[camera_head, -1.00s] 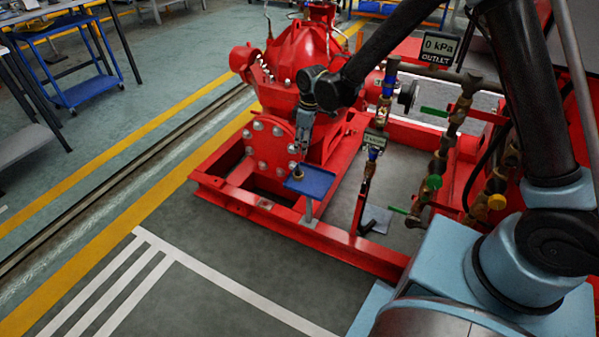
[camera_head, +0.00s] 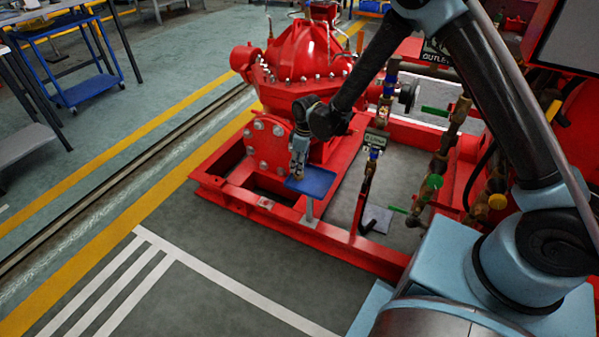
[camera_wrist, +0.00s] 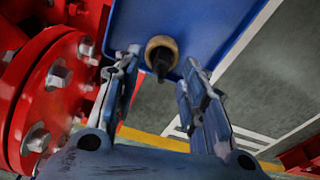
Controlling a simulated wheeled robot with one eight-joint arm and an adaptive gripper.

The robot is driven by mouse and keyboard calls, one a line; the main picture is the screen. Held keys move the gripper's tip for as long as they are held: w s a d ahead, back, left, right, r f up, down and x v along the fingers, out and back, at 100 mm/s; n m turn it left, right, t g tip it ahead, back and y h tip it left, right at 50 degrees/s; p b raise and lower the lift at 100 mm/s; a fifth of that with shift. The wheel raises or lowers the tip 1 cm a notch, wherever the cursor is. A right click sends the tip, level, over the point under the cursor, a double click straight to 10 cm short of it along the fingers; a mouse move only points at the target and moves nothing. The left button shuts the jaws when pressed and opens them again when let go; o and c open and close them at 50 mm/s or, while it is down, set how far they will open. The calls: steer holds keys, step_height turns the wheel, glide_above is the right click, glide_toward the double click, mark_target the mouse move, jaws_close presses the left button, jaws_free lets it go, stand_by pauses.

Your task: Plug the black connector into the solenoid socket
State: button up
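A black connector (camera_wrist: 161,65) with a brass-coloured ring around it shows in the wrist view, at the near edge of the blue tray (camera_wrist: 215,25). My gripper (camera_wrist: 162,58) is open, its two fingers apart on either side of the connector, with visible gaps to both. In the head view my gripper (camera_head: 298,175) points down at the left edge of the small blue tray (camera_head: 318,180), and the connector is too small to tell there. I cannot make out the solenoid socket in either view.
The red pump flange (camera_wrist: 55,80) with large bolts stands close on the left in the wrist view. Brass pipework with valves (camera_head: 433,181) and a small gauge display (camera_head: 375,140) stand right of the tray. Open floor lies in front.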

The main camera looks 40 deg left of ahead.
steer(key=shift+f, duration=0.5)
steer(key=shift+c, duration=0.4)
jaws_close()
